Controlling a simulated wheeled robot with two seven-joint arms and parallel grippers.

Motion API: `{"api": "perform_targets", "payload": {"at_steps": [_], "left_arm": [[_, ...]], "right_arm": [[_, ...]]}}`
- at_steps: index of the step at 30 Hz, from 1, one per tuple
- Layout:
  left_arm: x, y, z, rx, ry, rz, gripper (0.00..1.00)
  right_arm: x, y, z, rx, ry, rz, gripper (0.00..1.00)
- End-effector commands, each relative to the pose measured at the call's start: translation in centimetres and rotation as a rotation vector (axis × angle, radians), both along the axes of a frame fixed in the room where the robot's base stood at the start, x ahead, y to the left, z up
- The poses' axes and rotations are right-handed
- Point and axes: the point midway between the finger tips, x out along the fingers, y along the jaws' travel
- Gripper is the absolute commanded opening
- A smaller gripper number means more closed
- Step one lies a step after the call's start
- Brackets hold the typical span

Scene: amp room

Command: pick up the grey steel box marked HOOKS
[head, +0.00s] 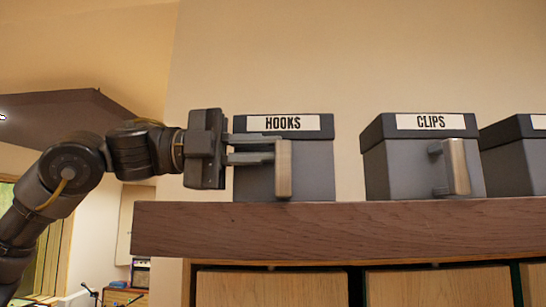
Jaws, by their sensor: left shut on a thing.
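The grey steel box marked HOOKS (311,170) stands on a brown wooden shelf top (340,226), at its left part. It has a darker lid with a white label and an upright metal handle (284,168) on its front. My left gripper (272,150) comes in from the left, in front of the box. Its fingers are shut on the handle, and they hide part of the box's front. The box's underside appears to rest on the shelf top. My right gripper is not in view.
A similar box marked CLIPS (410,168) stands to the right, with a gap between. Another grey box (518,165) is cut off at the right edge. A wall is behind the boxes. Wooden cabinet doors (270,288) are below the shelf top.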

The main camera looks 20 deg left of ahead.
Motion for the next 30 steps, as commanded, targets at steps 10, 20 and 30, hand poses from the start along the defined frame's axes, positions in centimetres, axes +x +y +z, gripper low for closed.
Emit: {"api": "perform_targets", "payload": {"at_steps": [10,20,30], "left_arm": [[-0.1,-0.1,2.9,-0.004,-0.004,-0.001,0.0],[-0.1,0.0,8.6,-0.003,-0.003,0.0,0.0],[0.0,0.0,10.1,-0.001,-0.002,-0.001,0.0]], "right_arm": [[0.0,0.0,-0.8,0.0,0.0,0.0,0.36],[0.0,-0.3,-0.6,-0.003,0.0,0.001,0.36],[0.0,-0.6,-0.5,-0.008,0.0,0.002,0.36]]}}
